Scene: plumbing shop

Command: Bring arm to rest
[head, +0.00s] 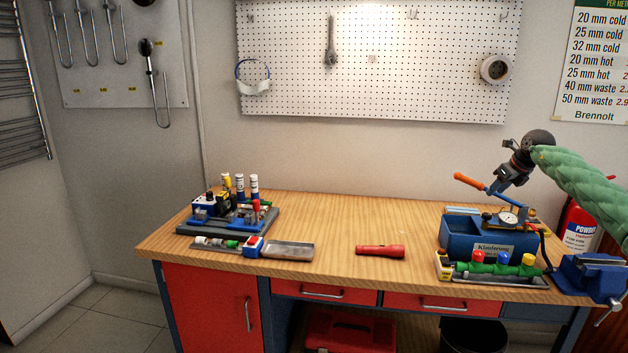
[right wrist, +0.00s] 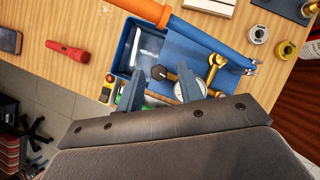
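My right arm, in a green sleeve, comes in from the right in the head view. Its gripper (head: 502,186) is above the blue test pump (head: 461,233), close behind its orange-handled lever (head: 470,181). In the right wrist view the two fingers (right wrist: 159,90) stand apart with nothing held between them. The pump's blue tank (right wrist: 129,45), orange lever handle (right wrist: 205,28) and round gauge (right wrist: 190,89) lie beyond the fingers, the gauge partly hidden by one finger. My left arm and gripper are not in view.
A red torch (head: 380,251) lies mid-bench. A tray with colored valves (head: 490,266) is before the pump; a blue vise (head: 594,275) and fire extinguisher (head: 578,228) are right. A fixture with bottles (head: 232,215) stands left. The bench (head: 335,220) behind the torch is clear.

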